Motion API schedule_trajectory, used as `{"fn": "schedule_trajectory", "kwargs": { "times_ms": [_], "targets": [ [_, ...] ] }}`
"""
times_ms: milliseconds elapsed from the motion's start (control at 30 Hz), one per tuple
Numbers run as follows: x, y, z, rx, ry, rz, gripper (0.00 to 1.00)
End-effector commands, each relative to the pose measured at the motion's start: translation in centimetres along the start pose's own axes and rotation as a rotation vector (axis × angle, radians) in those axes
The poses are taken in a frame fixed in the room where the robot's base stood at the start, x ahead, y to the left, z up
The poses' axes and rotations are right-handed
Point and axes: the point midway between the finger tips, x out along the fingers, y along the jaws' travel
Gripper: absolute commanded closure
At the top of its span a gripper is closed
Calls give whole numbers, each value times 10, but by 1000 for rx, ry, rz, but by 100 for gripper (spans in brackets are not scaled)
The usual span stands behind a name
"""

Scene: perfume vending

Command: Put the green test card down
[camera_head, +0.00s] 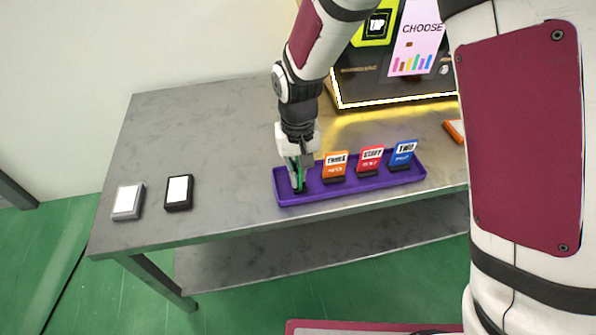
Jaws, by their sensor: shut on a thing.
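The green test card (299,178) is upright at the left end of the purple tray (348,188). My gripper (298,168) points down over that end of the tray and is shut on the green card. The fingers hide much of the card. Its lower end is at or just above a dark holder (299,188) in the tray; I cannot tell whether they touch. To its right in the tray stand an orange card (335,164), a red card (370,160) and a blue card (403,154), each in a dark holder.
A white-topped grey block (128,201) and a white-topped black block (179,192) lie on the metal table (225,130) at left. A black display machine (395,80) with a lit yellow edge stands behind the tray. An orange-edged item (455,131) lies at right.

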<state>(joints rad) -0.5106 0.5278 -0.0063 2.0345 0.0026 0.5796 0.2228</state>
Motion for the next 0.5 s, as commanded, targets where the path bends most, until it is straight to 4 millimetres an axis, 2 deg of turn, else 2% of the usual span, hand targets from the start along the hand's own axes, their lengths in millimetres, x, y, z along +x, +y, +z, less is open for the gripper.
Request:
{"fn": "schedule_trajectory", "kwargs": {
  "times_ms": [33, 100, 133, 500],
  "targets": [
    [2, 0, 0, 0, -1, 0, 100],
    [2, 0, 0, 0, -1, 0, 78],
    [2, 0, 0, 0, -1, 0, 74],
    [-3, 0, 0, 0, 0, 0, 74]
  ]
}}
